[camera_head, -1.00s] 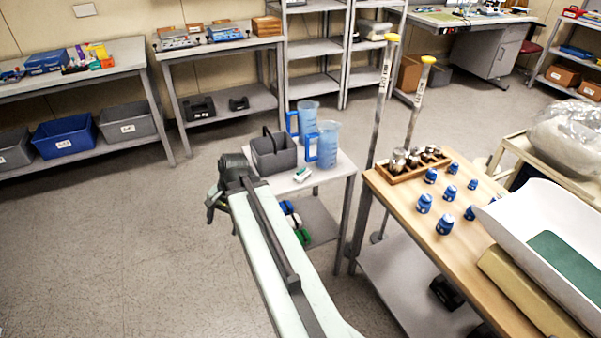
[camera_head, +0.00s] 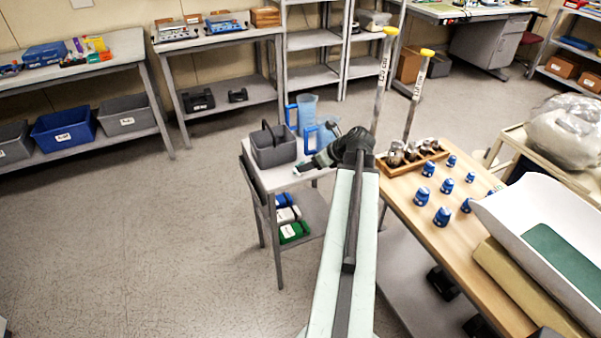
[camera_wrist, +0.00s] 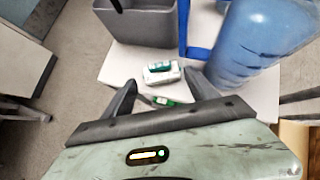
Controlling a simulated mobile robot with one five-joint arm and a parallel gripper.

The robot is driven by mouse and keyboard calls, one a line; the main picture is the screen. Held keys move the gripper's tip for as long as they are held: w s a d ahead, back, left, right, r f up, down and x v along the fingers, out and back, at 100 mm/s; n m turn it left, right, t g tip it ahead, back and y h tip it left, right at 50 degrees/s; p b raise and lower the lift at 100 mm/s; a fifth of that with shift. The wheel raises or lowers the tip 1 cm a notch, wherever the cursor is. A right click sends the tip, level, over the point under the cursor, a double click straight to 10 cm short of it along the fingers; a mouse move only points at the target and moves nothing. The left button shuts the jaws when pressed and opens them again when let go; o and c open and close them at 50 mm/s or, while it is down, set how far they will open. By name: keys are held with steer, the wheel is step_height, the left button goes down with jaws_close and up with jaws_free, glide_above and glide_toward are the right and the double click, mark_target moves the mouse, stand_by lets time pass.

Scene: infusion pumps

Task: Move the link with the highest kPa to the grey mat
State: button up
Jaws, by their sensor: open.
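My gripper (camera_wrist: 160,92) is open in the wrist view, its dark fingers apart over the small white table. A small white device with a green face (camera_wrist: 161,72) lies just beyond the fingertips. A second green-and-white piece (camera_wrist: 163,101) shows between the fingers, partly hidden by my gripper's body. No kPa reading is legible, and I cannot tell which piece is the link. In the head view my gripper (camera_head: 318,161) is at the small table, beside a white piece (camera_head: 301,168). I cannot make out a grey mat.
A grey caddy (camera_head: 273,150) and blue-handled jugs (camera_head: 306,112) stand close behind on the small table (camera_head: 262,176). Green and white items (camera_head: 292,231) lie on its lower shelf. The wooden table (camera_head: 440,245) at right holds several blue capped pieces (camera_head: 441,217) and a wooden weight rack (camera_head: 412,160).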

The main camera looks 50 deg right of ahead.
steer(key=b+x, duration=0.3)
steer(key=x, duration=0.2)
steer(key=shift+s+d+f+b, duration=0.15)
steer(key=shift+s+f+b, duration=0.05)
steer(key=shift+b, duration=0.2)
steer(key=shift+w, duration=0.2)
steer(key=shift+r, duration=0.1)
steer(key=c, duration=1.2)
